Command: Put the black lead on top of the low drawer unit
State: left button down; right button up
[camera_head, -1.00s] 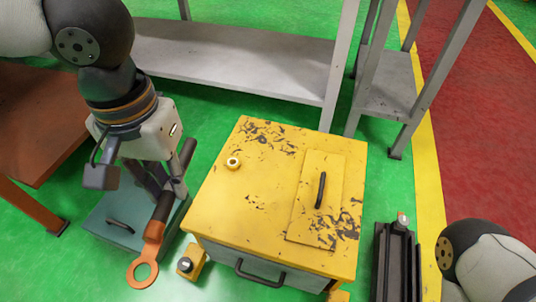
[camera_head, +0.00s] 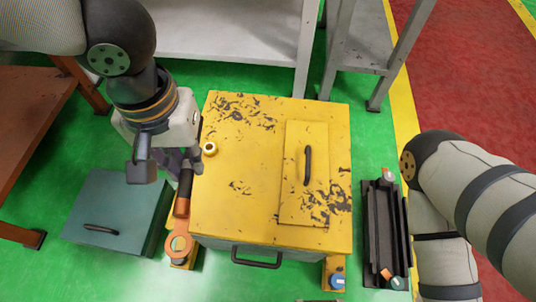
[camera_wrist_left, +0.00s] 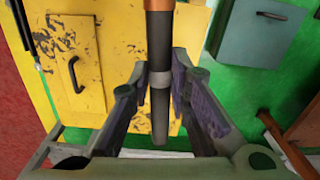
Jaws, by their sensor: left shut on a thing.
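The black lead (camera_head: 184,186) is a dark rod with an orange ring lug (camera_head: 179,241) at its near end. My left gripper (camera_head: 181,165) is shut on it. In the left wrist view the lead (camera_wrist_left: 160,118) stands between the fingers (camera_wrist_left: 160,78), a grey band on it. The lead hangs beside the left edge of a scuffed yellow unit (camera_head: 240,200), which has a grey front and a black handle. A low teal box (camera_head: 120,205) with a dark handle stands to the left; I cannot tell which is the low drawer unit. My right gripper is hidden.
A yellow panel with a handle (camera_head: 307,165) and a small yellow knob (camera_head: 210,149) sit on the yellow unit. A black rail holder (camera_head: 383,240) stands at right, near my right arm. Grey shelving (camera_head: 230,30) stands behind. The teal box's top is clear.

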pick_arm(q)
jog(key=w+d+f+m+p, duration=0.1)
jog(key=w+d+f, duration=0.3)
jog(key=d+f, duration=0.65)
jog(key=b, duration=0.5)
send_over(221, 167)
jog(key=f, duration=0.8)
jog(key=shift+s+d, duration=0.3)
jog(key=shift+d, duration=0.1)
jog(key=shift+w+a+f, duration=0.1)
jog(key=shift+a+f, duration=0.05)
jog(key=shift+f, duration=0.1)
jog(key=f, duration=0.1)
jog(key=f+b, duration=0.1)
jog(key=f, duration=0.1)
jog(key=shift+w+a+f, duration=0.2)
jog(key=shift+a+f, duration=0.05)
jog(key=shift+f, duration=0.1)
jog(key=shift+r, duration=0.2)
jog(key=shift+f, duration=0.1)
pick_arm(e)
jog(key=shift+g, duration=0.5)
jog(key=f, duration=0.1)
jog(key=s+f, duration=0.1)
jog(key=f, duration=0.2)
jog(key=shift+s, duration=0.35)
pick_arm(q)
jog(key=c, duration=1.5)
grip_release()
